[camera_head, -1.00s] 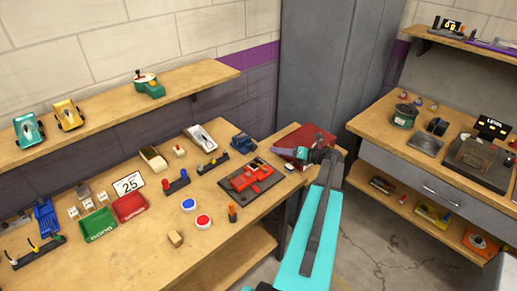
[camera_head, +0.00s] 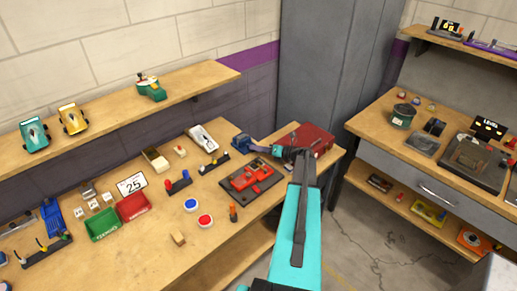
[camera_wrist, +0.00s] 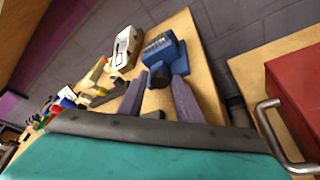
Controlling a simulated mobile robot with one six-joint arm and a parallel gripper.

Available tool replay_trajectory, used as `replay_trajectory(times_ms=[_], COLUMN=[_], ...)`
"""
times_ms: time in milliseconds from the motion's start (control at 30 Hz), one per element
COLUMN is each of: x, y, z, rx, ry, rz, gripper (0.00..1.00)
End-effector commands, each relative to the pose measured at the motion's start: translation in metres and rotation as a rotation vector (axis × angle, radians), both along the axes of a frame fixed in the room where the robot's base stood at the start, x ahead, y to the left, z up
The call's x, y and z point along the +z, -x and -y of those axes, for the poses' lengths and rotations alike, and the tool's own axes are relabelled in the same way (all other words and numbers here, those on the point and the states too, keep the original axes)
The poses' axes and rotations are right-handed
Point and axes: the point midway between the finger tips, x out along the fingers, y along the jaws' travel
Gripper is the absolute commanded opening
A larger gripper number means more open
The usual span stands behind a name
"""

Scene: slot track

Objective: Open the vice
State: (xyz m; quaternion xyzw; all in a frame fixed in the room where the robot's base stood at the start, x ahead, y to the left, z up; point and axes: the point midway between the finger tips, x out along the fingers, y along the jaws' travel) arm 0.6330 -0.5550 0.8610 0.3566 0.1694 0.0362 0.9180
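The vice is a small blue block-like body (camera_head: 242,142) near the right end of the long workbench (camera_head: 120,262). In the wrist view the vice (camera_wrist: 180,57) shows a ridged grey part on top and a dark round end facing me. My gripper (camera_head: 268,149) is just to the right of the vice in the head view. In the wrist view its two purple-grey fingers (camera_wrist: 159,88) are apart, with the vice's dark end in line with the gap. I cannot tell whether they touch it. My wrist hides the area below the fingers.
A red toolbox (camera_head: 314,137) with a metal handle (camera_wrist: 270,128) stands to the right. A red device on a dark plate (camera_head: 250,184) lies in front of the vice. A white model car (camera_wrist: 124,48) sits left of the vice.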

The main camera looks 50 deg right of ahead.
Motion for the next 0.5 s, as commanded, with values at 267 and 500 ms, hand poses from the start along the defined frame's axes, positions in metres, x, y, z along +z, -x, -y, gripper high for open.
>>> replay_trajectory(times_ms=[267,500], x=[-0.0005,-0.0005], y=[-0.0006,-0.0004], z=[-0.0002,-0.0003], rx=[0.0,0.0], ry=[0.0,0.0], rz=[0.0,0.0], gripper=[0.3,0.01])
